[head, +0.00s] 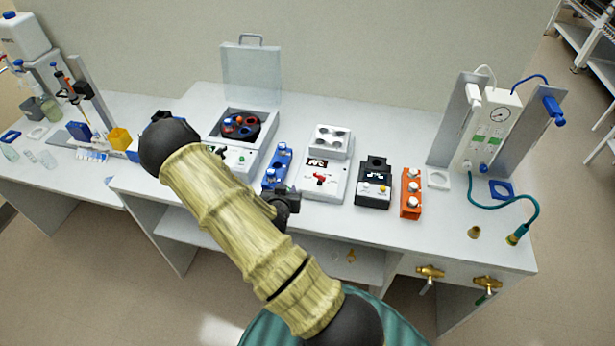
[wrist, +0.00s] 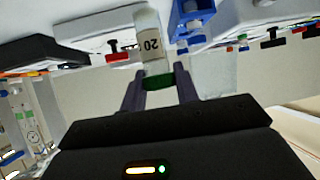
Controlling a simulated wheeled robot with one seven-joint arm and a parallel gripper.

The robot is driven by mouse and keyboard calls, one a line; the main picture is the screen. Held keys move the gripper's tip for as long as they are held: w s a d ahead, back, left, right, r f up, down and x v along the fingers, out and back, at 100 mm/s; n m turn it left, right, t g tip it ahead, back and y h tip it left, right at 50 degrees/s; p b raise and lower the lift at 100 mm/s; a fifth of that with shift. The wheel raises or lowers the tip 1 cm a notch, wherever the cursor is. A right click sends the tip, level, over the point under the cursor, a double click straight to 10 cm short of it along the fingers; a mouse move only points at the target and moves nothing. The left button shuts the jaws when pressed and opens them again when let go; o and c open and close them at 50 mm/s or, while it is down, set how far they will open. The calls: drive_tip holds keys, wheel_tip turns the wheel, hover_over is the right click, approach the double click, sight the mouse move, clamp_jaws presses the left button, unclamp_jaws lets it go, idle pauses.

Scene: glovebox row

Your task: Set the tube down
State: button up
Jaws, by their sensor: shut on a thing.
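My gripper (wrist: 158,88) is shut on a tube (wrist: 150,45), a pale tube with a white label reading 20 and a dark green cap. The wrist view is upside down; the cap end sits between the fingers and the tube body points away from the gripper. In the head view my gripper (head: 285,203) is a dark shape at the bench front, just below the blue rack (head: 277,165); the tube cannot be made out there. The blue rack also shows close beside the tube in the wrist view (wrist: 190,22). Whether the tube touches anything is unclear.
A centrifuge (head: 240,128) with its lid up stands behind left. A white device with a red knob (head: 325,165), a black block (head: 373,185) and an orange rack (head: 411,192) stand to the right. A hose (head: 500,207) lies at far right. Clear bench lies along the front edge.

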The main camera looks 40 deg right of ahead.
drive_tip(key=a+f+n+t+y+b, duration=0.1)
drive_tip(key=a+f+n+y, duration=0.3)
drive_tip(key=a, duration=0.4)
drive_tip(key=s+a+f+n+t+y+b, duration=0.1)
drive_tip(key=a+f+n+y, duration=0.3)
drive_tip(key=a, duration=0.5)
drive_tip(key=shift+a+f+n+t, duration=0.3)
drive_tip(key=shift+f+t, duration=0.3)
drive_tip(key=shift+f, duration=0.15)
drive_tip(key=shift+s, duration=0.15)
